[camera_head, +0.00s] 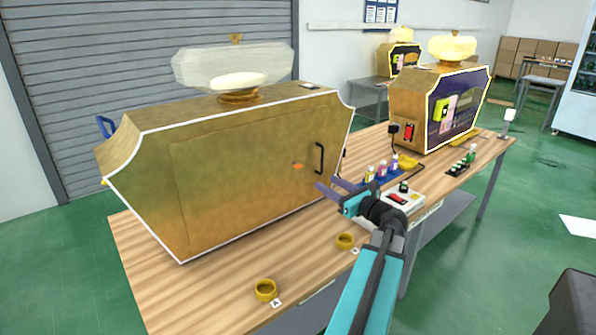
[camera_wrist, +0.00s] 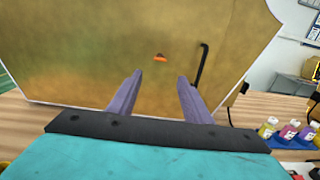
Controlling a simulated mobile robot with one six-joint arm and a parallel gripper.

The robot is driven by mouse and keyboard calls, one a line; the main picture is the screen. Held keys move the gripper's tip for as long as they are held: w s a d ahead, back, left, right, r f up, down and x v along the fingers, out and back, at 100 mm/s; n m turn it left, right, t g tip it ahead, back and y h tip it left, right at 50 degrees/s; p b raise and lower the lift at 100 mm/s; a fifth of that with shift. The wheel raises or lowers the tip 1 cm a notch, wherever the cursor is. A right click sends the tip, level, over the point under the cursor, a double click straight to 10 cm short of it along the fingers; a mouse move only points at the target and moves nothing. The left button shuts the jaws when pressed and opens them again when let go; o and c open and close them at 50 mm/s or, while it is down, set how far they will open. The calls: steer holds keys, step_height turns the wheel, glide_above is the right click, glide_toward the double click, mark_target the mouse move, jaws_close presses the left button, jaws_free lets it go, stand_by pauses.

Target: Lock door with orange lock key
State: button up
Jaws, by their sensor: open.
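The orange lock key (camera_head: 298,166) is a small orange piece on the gold door (camera_head: 240,182) of the large machine, left of the black door handle (camera_head: 319,158). In the wrist view the orange lock key (camera_wrist: 160,57) shows above and between my fingertips, and the black handle (camera_wrist: 202,62) stands just right of it. The door looks closed flush with the machine's front. My gripper (camera_head: 326,186) is open and empty, in front of the door's lower right and apart from the key. It also shows in the wrist view (camera_wrist: 160,82), with both purple fingers pointing toward the door.
Several small bottles (camera_head: 382,169) stand in a blue tray right of my gripper, near a white box with switches (camera_head: 400,198). Two gold rings (camera_head: 265,289) lie at the wooden table's front edge. A second machine (camera_head: 432,108) stands farther back.

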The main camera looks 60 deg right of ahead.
mark_target(297, 166)
steer(key=shift+w+d, duration=0.1)
steer(key=shift+w, duration=0.1)
steer(key=p+x, duration=0.1)
steer(key=x, duration=1.2)
steer(key=shift+w, duration=0.2)
steer(key=c, duration=1.1)
steer(key=shift+o, duration=0.2)
